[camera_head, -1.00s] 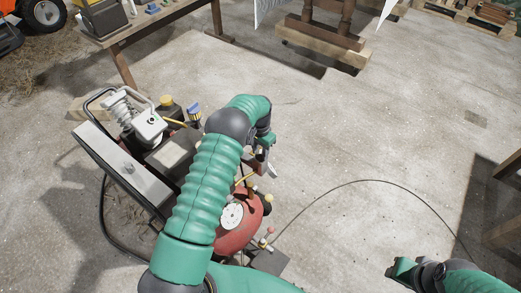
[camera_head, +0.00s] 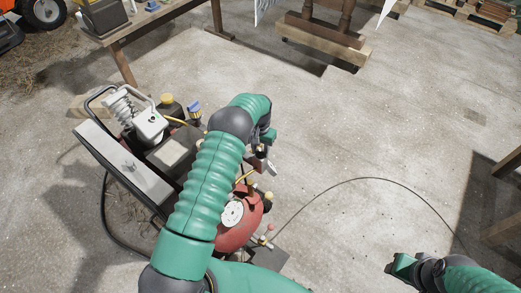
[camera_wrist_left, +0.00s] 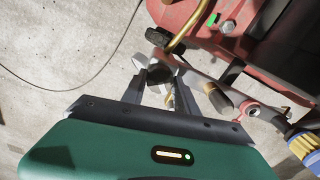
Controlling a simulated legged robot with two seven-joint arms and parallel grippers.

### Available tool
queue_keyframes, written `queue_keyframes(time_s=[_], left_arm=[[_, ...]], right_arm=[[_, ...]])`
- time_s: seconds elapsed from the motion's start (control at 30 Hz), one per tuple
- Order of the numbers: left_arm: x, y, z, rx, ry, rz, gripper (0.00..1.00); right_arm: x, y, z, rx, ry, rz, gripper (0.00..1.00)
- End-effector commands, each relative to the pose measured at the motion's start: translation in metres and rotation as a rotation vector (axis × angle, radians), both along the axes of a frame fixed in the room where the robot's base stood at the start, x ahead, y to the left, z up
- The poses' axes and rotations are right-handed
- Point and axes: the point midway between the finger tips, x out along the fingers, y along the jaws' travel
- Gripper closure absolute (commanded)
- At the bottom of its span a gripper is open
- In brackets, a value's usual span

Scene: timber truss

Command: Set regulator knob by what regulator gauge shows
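The compressor's red tank (camera_head: 240,236) carries a round white dial (camera_head: 232,214) that I cannot read; I cannot tell whether it is the regulator gauge. My left gripper (camera_head: 264,160) is over the compressor's right side, partly behind my own arm. In the left wrist view its two fingers (camera_wrist_left: 161,76) stand apart. A grey rounded part, possibly the regulator knob (camera_wrist_left: 161,62), shows at the fingertips; I cannot tell whether they touch it. A grey cylinder (camera_wrist_left: 219,98) is just right of the fingers. My right gripper (camera_head: 403,268) is at the lower right, its fingers unclear.
A blue and yellow fitting (camera_head: 194,112) stands on the compressor's far side. A brass pipe (camera_wrist_left: 186,22) runs close beyond the fingers. A thin hose (camera_head: 350,182) curves over the concrete floor. A workbench (camera_head: 145,22) is behind. Floor to the right is mostly clear.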

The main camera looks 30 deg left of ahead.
Motion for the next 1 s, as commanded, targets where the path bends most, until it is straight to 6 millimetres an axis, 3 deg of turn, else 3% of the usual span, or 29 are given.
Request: queue_keyframes(time_s=[0.03, 0.17, 0.43, 0.57, 1.0], left_arm=[[0.002, 0.002, 0.002, 0.004, -0.007, 0.000, 0.59], [0.001, 0.001, 0.001, 0.003, -0.005, -0.001, 0.43], [0.001, 0.000, 0.001, 0.001, -0.002, -0.001, 0.43], [0.001, 0.000, 0.012, 0.001, -0.002, -0.001, 0.43], [0.002, 0.001, 0.132, 0.002, -0.005, -0.001, 0.43]], right_arm=[[0.000, 0.000, 0.000, 0.000, 0.000, 0.000, 0.64], [0.000, 0.000, 0.000, 0.000, 0.000, 0.000, 0.64], [0.000, 0.000, 0.000, 0.000, 0.000, 0.000, 0.64], [0.000, 0.000, 0.004, 0.000, 0.000, 0.000, 0.64], [0.000, 0.000, 0.034, 0.000, 0.000, 0.000, 0.64]])
